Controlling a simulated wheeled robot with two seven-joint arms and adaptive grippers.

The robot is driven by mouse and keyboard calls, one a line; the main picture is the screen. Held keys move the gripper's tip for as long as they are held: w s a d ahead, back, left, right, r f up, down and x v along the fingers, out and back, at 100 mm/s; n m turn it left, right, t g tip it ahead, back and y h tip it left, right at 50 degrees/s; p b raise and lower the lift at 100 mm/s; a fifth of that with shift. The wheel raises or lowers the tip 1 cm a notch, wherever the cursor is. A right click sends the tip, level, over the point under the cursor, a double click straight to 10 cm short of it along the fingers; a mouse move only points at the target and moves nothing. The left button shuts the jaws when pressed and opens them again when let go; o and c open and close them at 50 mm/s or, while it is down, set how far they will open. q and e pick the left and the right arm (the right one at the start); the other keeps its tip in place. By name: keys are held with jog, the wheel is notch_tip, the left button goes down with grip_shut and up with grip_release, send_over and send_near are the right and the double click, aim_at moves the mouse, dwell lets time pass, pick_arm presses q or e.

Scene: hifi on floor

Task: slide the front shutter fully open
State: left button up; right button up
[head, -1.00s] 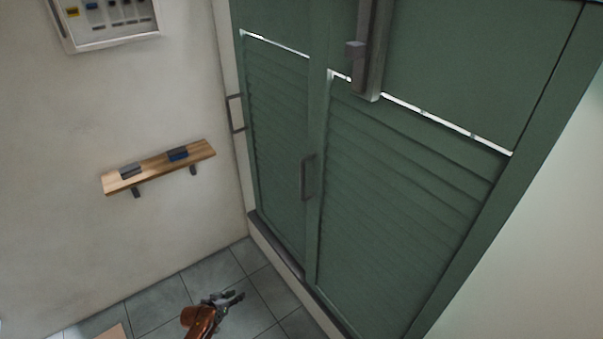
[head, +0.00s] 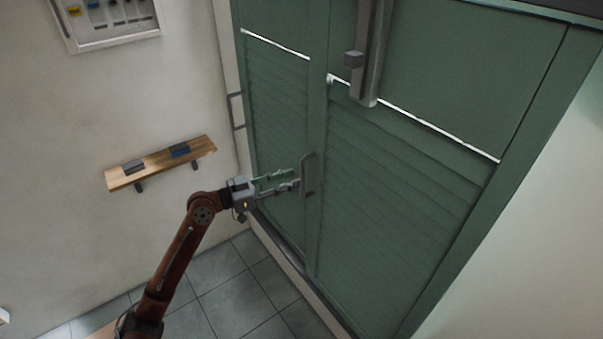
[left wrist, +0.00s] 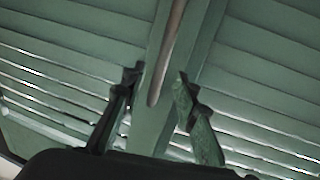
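The front shutter (head: 400,195) is a green louvred panel that looks closed, with a dark bar handle (head: 304,176) upright on its left stile. My left gripper (head: 294,180) reaches in from the left, its fingertips just short of or around the handle. In the left wrist view the gripper (left wrist: 157,76) is open. The lower end of the handle (left wrist: 168,55) shows between and beyond the two fingertips, with no clear contact. My right gripper is not in view.
Another green louvred panel (head: 278,120) stands to the left. A grey latch bar (head: 366,60) hangs above the front shutter. A wooden wall shelf (head: 160,163) with small items is behind my left arm. The tiled floor (head: 235,295) is clear below.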

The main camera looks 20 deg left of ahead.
aim_at(302, 194)
pick_arm(q)
jog(key=shift+p+x, duration=0.65)
jog(key=shift+x, duration=1.85)
jog(key=shift+a, duration=0.1)
grip_shut()
